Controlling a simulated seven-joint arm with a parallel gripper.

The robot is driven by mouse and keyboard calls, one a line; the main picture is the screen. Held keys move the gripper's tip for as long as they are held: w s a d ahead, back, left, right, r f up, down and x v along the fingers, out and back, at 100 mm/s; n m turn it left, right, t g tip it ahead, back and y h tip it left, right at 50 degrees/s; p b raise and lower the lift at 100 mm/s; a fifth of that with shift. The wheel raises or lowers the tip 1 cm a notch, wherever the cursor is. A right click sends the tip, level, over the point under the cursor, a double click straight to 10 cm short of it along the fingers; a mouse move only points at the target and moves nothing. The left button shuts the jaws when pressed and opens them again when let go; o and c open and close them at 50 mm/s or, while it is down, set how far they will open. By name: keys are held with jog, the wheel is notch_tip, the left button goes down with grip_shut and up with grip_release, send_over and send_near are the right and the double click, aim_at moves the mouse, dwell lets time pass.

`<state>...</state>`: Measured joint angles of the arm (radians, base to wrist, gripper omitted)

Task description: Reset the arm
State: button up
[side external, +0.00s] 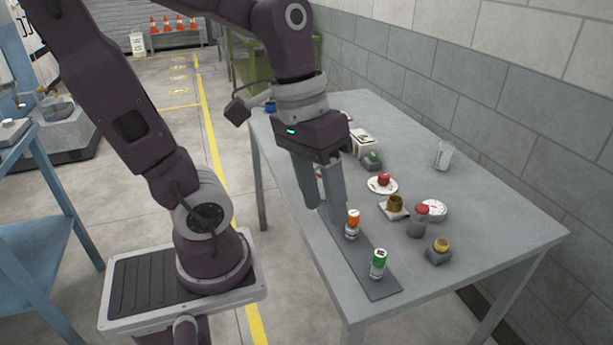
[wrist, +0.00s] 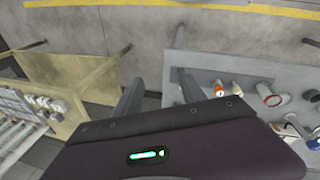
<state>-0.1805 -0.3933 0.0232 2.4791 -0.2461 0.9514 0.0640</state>
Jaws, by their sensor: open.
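My gripper (side external: 327,212) is open, with its two fingers pointing down over the near-left part of the grey table (side external: 480,240). Its fingers also show spread apart in the wrist view (wrist: 159,78). I see nothing held between the fingertips. A white can with an orange top (side external: 352,224) stands on a dark mat (side external: 368,284), just right of the fingers. A white can with a green top (side external: 378,264) stands farther along the mat. Something red and white is partly hidden behind the fingers. An orange-topped can (wrist: 219,90) shows beside the right finger in the wrist view.
On the table are a red-capped jar (side external: 419,221), a dial gauge (side external: 434,209), a red item on a white plate (side external: 382,182), small blocks with brass parts (side external: 439,251) and a clear cup (side external: 444,155). The block wall (side external: 500,90) runs behind. The table's right end is clear.

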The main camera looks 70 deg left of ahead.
jog(key=s+r+m+t+y, duration=0.1)
jog(key=t, duration=0.1)
jog(key=s+a+r+m+t+y, duration=0.1)
jog(key=r+m, duration=0.1)
jog(key=shift+s+a+r+t, duration=0.1)
jog(key=shift+a+r+t, duration=0.1)
jog(key=shift+t, duration=0.2)
dwell(0.9)
